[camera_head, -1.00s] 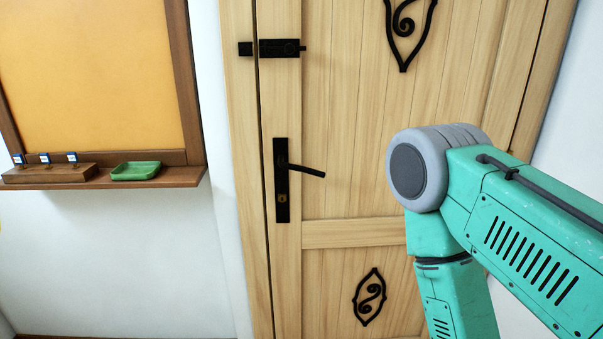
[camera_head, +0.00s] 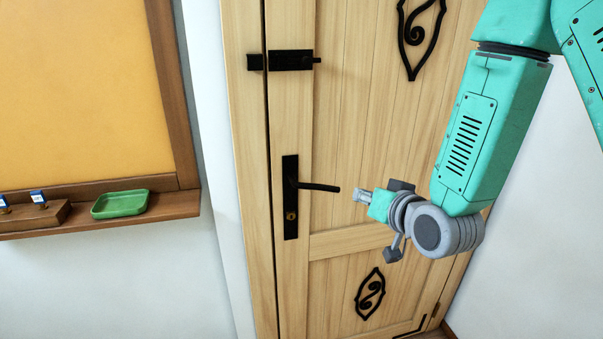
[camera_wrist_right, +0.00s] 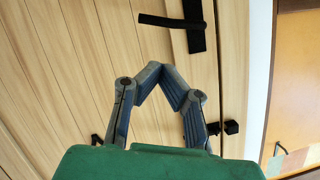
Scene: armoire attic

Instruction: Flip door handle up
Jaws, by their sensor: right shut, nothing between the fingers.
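The door handle is a black lever (camera_head: 319,187) on a black plate (camera_head: 291,215) at the left side of the wooden door. The lever points right, sloping slightly down in the head view. My right gripper (camera_head: 357,195) is shut and empty, just right of the lever's free end and slightly lower in the picture, with no clear contact. In the right wrist view, which looks upside down, my right gripper's fingers (camera_wrist_right: 163,72) meet below the lever (camera_wrist_right: 162,20) and plate (camera_wrist_right: 194,25), with wood between them and the lever. My left gripper is out of view.
A black bolt (camera_head: 290,60) sits above the handle on the wooden door (camera_head: 350,120). Black scroll ornaments (camera_head: 370,293) are fixed to the door. Left of it, a shelf (camera_head: 170,207) under a framed board (camera_head: 80,90) carries a green tray (camera_head: 120,204).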

